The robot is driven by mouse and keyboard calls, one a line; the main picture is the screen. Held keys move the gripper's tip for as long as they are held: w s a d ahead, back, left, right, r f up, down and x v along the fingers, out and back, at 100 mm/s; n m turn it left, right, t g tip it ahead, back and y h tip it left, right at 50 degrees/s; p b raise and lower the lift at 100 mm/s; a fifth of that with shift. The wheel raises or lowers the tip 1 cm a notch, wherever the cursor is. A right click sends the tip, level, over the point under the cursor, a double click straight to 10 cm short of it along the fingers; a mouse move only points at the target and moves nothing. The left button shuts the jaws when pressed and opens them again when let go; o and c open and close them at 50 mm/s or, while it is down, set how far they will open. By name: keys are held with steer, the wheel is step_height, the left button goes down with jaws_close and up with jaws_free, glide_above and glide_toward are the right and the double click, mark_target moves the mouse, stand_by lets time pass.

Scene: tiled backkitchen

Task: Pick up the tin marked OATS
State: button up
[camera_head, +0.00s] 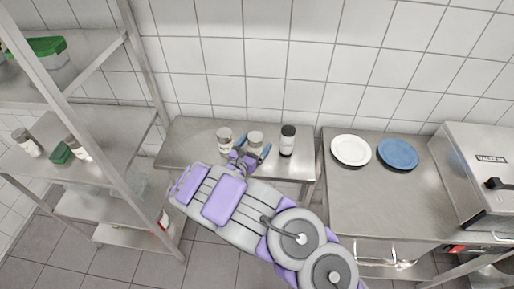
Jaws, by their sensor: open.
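Two pale tins stand upright on the steel table: a left tin (224,136) and a middle tin (256,138). Their labels are too small to read, so I cannot tell which one is marked OATS. My gripper (253,149) is open, with its blue fingertips close to the middle tin, one toward each side of it in the picture. I cannot tell whether they touch it. The gripper hides the lower part of that tin. The left tin stands just left of the gripper.
A dark container (288,140) with a pale label stands right of the gripper. A white plate (351,150) and a blue plate (398,154) lie on the right counter, beside a steel appliance (482,165). Metal shelving (95,118) is at left; a tiled wall is behind.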

mark_target(259, 136)
steer(key=shift+w+d, duration=0.1)
steer(key=shift+w, duration=0.1)
steer(key=shift+w+f, duration=0.1)
steer(key=shift+w, duration=0.3)
steer(key=w, duration=0.1)
steer(key=w+a, duration=0.1)
steer(key=w+b, duration=0.1)
steer(key=shift+a+f, duration=0.25)
steer(key=shift+f, duration=0.1)
steer(key=shift+w, duration=0.25)
steer(key=shift+d+r, duration=0.15)
steer(key=shift+d, duration=0.5)
steer(key=shift+d+r, duration=0.15)
steer(key=shift+d, duration=0.7)
steer(key=shift+c, duration=0.8)
steer(key=shift+a+f, duration=0.1)
steer(key=shift+a, duration=0.2)
steer(key=c, duration=0.3)
steer(key=shift+a, duration=0.9)
steer(key=c, duration=0.5)
steer(key=shift+d, duration=0.35)
steer(key=shift+c, duration=1.2)
steer(key=shift+d, duration=0.55)
steer(key=shift+c, duration=0.6)
steer(key=shift+a, duration=0.1)
